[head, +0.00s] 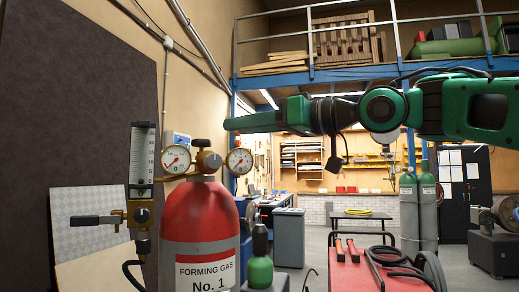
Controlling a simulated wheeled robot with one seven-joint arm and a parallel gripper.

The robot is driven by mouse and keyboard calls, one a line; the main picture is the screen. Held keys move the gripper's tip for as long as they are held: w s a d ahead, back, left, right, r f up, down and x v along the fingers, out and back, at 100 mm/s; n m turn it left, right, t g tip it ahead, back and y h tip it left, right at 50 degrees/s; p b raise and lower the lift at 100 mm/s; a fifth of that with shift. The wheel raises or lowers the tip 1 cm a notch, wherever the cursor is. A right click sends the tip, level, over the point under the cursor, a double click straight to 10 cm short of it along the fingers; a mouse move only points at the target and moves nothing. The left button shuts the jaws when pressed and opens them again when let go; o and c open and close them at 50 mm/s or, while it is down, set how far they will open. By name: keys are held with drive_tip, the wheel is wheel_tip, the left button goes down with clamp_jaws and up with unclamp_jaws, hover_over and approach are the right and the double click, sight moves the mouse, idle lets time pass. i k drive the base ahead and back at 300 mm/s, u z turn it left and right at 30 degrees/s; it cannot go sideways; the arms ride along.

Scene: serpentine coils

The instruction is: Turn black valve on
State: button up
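A brass valve body (132,214) stands left of the red gas cylinder. A dark, flat lever handle (92,220) sticks out level to its left, and a black round knob (142,215) sits on its right part. A clear flowmeter tube (143,150) rises above it and a black hose hangs below. My gripper (232,124) reaches in from the right, above and right of the valve and apart from it in the picture. I see it side-on, so the gap between its fingers is hidden. It appears to hold nothing.
A dark panel (80,100) stands behind the valve. A red-topped bench (358,275) with tools is at lower right.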

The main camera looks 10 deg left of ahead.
sight(202, 144)
drive_tip(key=z, duration=0.65)
drive_tip(key=i, duration=1)
drive_tip(key=u, duration=1.1)
